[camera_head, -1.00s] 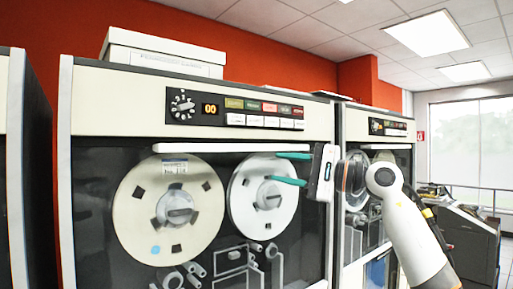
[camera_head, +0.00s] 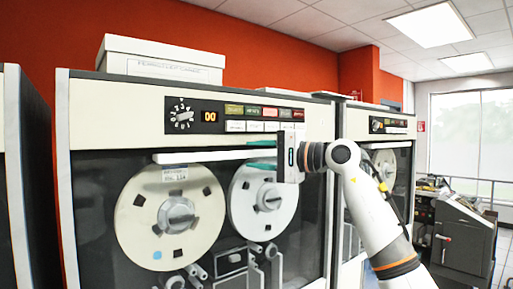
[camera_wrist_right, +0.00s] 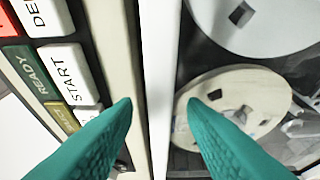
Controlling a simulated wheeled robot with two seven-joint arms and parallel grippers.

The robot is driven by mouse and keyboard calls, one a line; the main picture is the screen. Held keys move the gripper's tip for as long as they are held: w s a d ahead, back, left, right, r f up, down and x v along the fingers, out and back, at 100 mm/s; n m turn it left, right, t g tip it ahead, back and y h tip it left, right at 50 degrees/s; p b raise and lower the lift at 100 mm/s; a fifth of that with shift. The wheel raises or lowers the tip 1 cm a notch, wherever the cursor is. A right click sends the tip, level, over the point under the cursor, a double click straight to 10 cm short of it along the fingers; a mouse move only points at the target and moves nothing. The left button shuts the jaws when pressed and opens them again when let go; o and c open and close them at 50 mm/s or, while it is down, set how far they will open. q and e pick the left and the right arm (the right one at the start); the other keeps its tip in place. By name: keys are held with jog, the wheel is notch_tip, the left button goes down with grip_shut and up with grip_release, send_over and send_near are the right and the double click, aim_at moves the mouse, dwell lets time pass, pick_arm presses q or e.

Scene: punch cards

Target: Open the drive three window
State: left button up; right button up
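A large tape drive with a cream control panel (camera_head: 90,120) fills the middle of the head view. Its dark glass window (camera_head: 95,200) shows two tape reels behind it, and a white horizontal bar (camera_head: 200,157) runs along the window's top edge. The window looks closed. I cannot read which drive number this is. My right gripper (camera_head: 262,152) is at the right part of the bar, its teal fingers apart. In the right wrist view the white bar (camera_wrist_right: 160,60) runs between the two open fingertips (camera_wrist_right: 162,104), with gaps visible on both sides. My left gripper is not in view.
Panel buttons (camera_head: 258,126) and a dial (camera_head: 181,115) sit just above the bar. A white box (camera_head: 160,60) lies on top of the drive. Another drive (camera_head: 385,165) stands at right behind my arm, and a grey machine (camera_head: 465,240) stands farther right.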

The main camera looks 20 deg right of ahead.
jog(key=shift+w+a, duration=0.25)
grip_shut()
